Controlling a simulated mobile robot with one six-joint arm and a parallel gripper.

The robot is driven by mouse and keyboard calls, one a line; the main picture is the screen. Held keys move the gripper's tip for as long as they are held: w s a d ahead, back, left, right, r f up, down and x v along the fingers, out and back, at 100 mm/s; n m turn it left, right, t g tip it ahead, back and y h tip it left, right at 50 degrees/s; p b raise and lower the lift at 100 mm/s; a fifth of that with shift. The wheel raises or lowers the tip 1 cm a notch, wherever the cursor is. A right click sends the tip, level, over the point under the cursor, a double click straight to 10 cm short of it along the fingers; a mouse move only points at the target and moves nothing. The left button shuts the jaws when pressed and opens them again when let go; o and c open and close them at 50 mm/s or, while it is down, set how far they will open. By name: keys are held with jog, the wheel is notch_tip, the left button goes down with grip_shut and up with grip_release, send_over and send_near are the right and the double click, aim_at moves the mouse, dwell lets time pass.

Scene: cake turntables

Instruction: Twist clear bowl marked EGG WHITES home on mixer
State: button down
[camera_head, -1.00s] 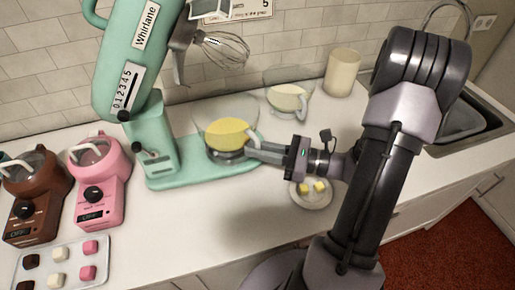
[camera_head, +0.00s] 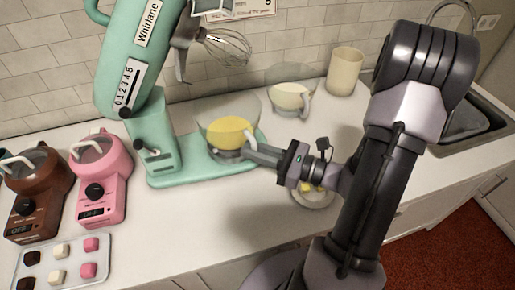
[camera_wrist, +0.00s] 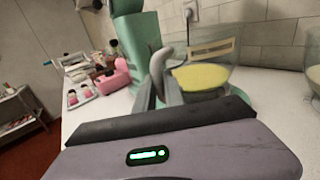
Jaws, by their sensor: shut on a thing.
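A clear bowl (camera_head: 212,108) with yellow contents sits on the base of the mint-green mixer (camera_head: 160,172), below the raised head and whisk. In the wrist view the clear bowl (camera_wrist: 226,52) bears a tan label whose writing is too small to read. My gripper (camera_head: 256,152) is shut on the bowl's pale handle, which faces right and toward the front. In the wrist view my fingers (camera_wrist: 165,92) meet at the grey-looking handle. The bowl looks upright; its seat on the base is partly hidden.
A second clear bowl (camera_head: 291,93) with pale yellow contents and a cream canister (camera_head: 344,71) stand behind. A plate (camera_head: 313,198) with yellow pieces lies partly under my wrist. Pink (camera_head: 101,184) and brown (camera_head: 35,192) small machines and a sweets tray (camera_head: 74,246) stand left.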

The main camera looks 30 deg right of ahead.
jog(key=shift+a+f+m, duration=0.1)
jog(key=shift+a+m, duration=0.2)
jog(key=shift+w+a+r+t+h+p, duration=0.15)
jog(key=shift+r+t+h+p, duration=0.15)
jog(key=shift+h+p, duration=0.35)
jog(key=p, duration=0.2)
jog(key=shift+a+m+p, duration=0.2)
jog(key=shift+m+p, duration=0.1)
jog(key=shift+a+f+h+p, duration=0.15)
jog(key=shift+f+h+p, duration=0.1)
jog(key=shift+p, duration=0.1)
jog(key=shift+a+r+m+t+p, duration=0.1)
jog(key=shift+r+m+t+p, duration=0.2)
jog(key=shift+p, duration=0.45)
jog(key=shift+f+p, duration=0.1)
jog(key=shift+p, duration=0.2)
